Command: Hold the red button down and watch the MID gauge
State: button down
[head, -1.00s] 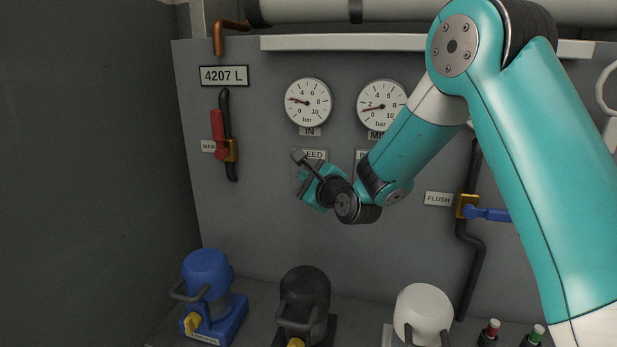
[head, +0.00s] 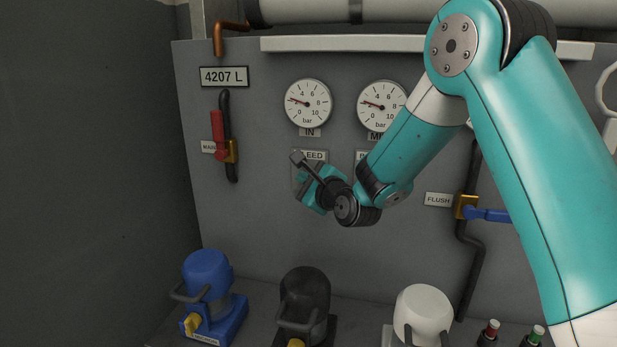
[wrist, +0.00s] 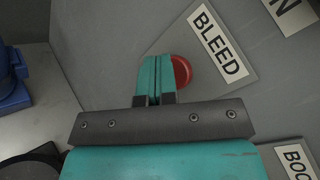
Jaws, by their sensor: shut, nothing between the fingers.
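The red button (wrist: 183,72) shows in the wrist view beside the BLEED label (wrist: 220,43), partly covered by my fingers. My gripper (wrist: 156,62) is shut and empty, its fingertips at the button's left part. Whether they press it down I cannot tell. In the head view my gripper (head: 309,196) is against the panel below the IN gauge (head: 308,103), and it hides the button. The MID gauge (head: 382,104) has its needle pointing left and slightly up, around 2 to 3 bar. The IN needle points much the same way. My arm partly covers the MID label.
A red-handled MAIN valve (head: 219,140) is on the panel's left, and a blue-handled FLUSH valve (head: 487,214) on its right. Blue (head: 208,277), black (head: 305,295) and white (head: 424,308) domed units stand on the ledge below. A counter plate (head: 224,77) reads 4207 L.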

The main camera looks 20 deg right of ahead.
jog(key=shift+s+a, duration=0.4)
jog(key=shift+s, duration=0.15)
jog(key=shift+p, duration=0.35)
jog(key=s+a+p, duration=0.1)
jog(key=p, duration=0.1)
jog(key=s+p, duration=0.1)
jog(key=p, duration=0.1)
jog(key=shift+s+a+r+p, duration=0.2)
jog(key=shift+s+a+p, duration=0.05)
jog(key=shift+a+p, duration=0.1)
jog(key=shift+s+a+p, duration=0.15)
jog(key=shift+p, duration=0.7)
jog(key=p, duration=0.2)
jog(key=s+p, duration=0.1)
jog(key=p, duration=0.1)
jog(key=shift+s+a+f, duration=0.2)
jog(key=shift+a, duration=0.15)
